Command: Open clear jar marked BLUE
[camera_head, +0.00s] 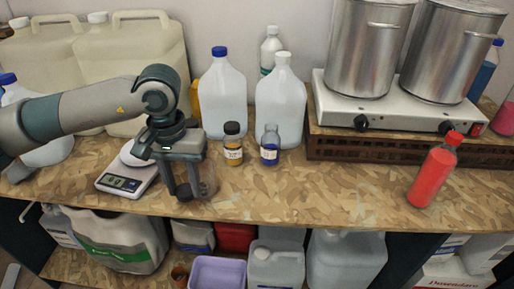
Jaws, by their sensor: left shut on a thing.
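A small clear jar (270,151) with blue contents and a white label stands upright on the worktop; its label is too small to read. Its greyish top is too small to tell whether it is a lid. My left gripper (192,190) is to the left of this jar and apart from it, pointing down at the worktop's front. My right gripper is not in view.
A black-lidded jar (232,146) stands between my gripper and the blue jar. Two large jugs (222,95) (281,98) stand behind. A scale (128,178) is at left, a red bottle (433,172) at right. The worktop (320,190) is clear front-centre.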

